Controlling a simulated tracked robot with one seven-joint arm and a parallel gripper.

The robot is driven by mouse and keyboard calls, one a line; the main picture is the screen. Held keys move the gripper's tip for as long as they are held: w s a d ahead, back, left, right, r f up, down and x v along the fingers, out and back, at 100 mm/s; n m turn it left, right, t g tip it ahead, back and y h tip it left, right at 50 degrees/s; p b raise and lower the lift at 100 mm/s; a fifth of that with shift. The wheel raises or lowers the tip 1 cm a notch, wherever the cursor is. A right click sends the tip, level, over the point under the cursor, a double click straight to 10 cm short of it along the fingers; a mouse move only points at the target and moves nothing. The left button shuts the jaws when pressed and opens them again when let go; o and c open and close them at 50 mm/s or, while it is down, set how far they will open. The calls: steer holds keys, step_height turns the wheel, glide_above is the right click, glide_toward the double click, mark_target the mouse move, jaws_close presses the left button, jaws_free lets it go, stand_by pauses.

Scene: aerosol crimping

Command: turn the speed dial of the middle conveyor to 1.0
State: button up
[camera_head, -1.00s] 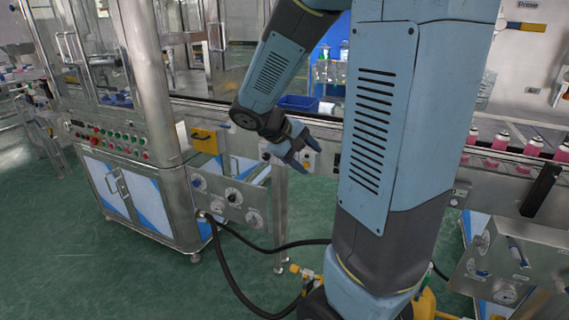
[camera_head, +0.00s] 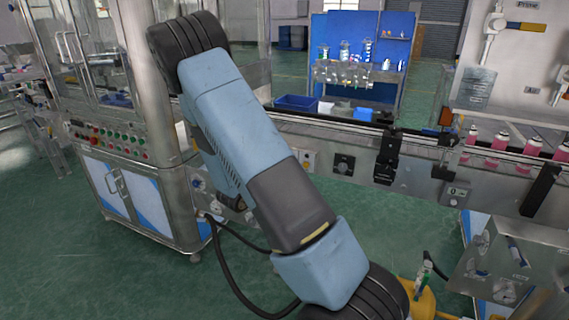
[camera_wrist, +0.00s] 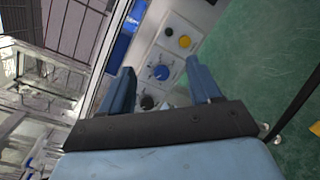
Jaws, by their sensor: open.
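My gripper (camera_wrist: 160,66) is open and empty in the wrist view, its two blue fingers wide apart. Past and between the fingers is a pale panel with a blue dial (camera_wrist: 161,72); the gripper does not visibly touch it. The dial's number marks are too small to read. In the head view my arm hides the gripper. I cannot tell whether this is the dial in the wrist view.
In the head view a machine cabinet (camera_head: 135,200) stands left, a black hose (camera_head: 240,285) crosses the floor, and pink bottles (camera_head: 500,141) line the conveyor at right.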

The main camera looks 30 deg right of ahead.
steer(key=w+a+f+n+t+y, duration=0.1)
steer(key=w+a+f+n+t, duration=0.1)
steer(key=w+f+n+t, duration=0.3)
steer(key=w+d+m+g, duration=0.1)
steer(key=w+d, duration=0.5)
steer(key=d, duration=0.4)
steer(key=shift+w+d+f+g, duration=0.25)
steer(key=shift+w+d+g, duration=0.05)
steer(key=shift+w+d, duration=0.1)
steer(key=c, duration=1)
